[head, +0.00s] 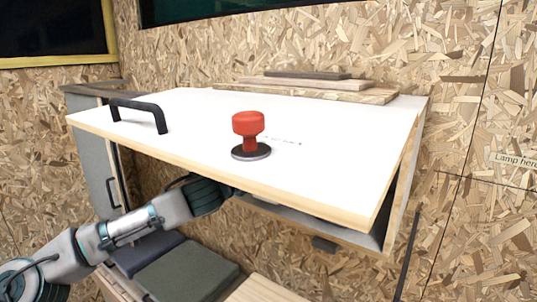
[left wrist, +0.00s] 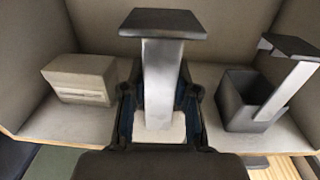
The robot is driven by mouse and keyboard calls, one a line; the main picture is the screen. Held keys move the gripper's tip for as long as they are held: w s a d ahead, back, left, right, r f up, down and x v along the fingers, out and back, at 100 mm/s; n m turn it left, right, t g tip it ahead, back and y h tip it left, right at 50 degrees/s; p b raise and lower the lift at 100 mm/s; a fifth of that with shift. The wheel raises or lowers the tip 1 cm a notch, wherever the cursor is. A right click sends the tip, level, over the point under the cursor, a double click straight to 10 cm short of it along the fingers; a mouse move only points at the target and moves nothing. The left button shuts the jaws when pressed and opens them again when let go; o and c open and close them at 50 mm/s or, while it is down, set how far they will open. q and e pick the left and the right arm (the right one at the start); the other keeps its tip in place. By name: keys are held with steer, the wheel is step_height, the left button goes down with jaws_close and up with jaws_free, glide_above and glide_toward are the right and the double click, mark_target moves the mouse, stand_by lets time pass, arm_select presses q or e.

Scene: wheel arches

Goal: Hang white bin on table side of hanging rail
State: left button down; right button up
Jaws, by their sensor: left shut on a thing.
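In the left wrist view, a tall pale grey hanger post with a dark flat top (left wrist: 163,24) stands in the middle. A whitish part at its foot, apparently the white bin (left wrist: 163,132), is mostly hidden by the post and my gripper. My left gripper (left wrist: 160,100) is shut on this piece, one finger on each side. In the head view, my left arm reaches under the white top panel, and the fingers and bin are hidden there. I cannot make out the hanging rail. My right gripper is not in view.
A dark bin with a similar hanger (left wrist: 250,100) stands close on the right inside the compartment. A pale box (left wrist: 80,80) stands on the left. The white panel (head: 330,130) overhead carries a red knob (head: 248,125) and a black handle (head: 138,108). Boards (head: 305,90) lie behind.

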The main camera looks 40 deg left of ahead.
arm_select(q)
steer(key=s+d+p, duration=0.2)
steer(key=s+p, duration=0.1)
steer(key=s, duration=0.9)
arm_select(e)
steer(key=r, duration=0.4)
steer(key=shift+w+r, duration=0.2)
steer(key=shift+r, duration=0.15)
arm_select(q)
steer(key=shift+s, duration=0.1)
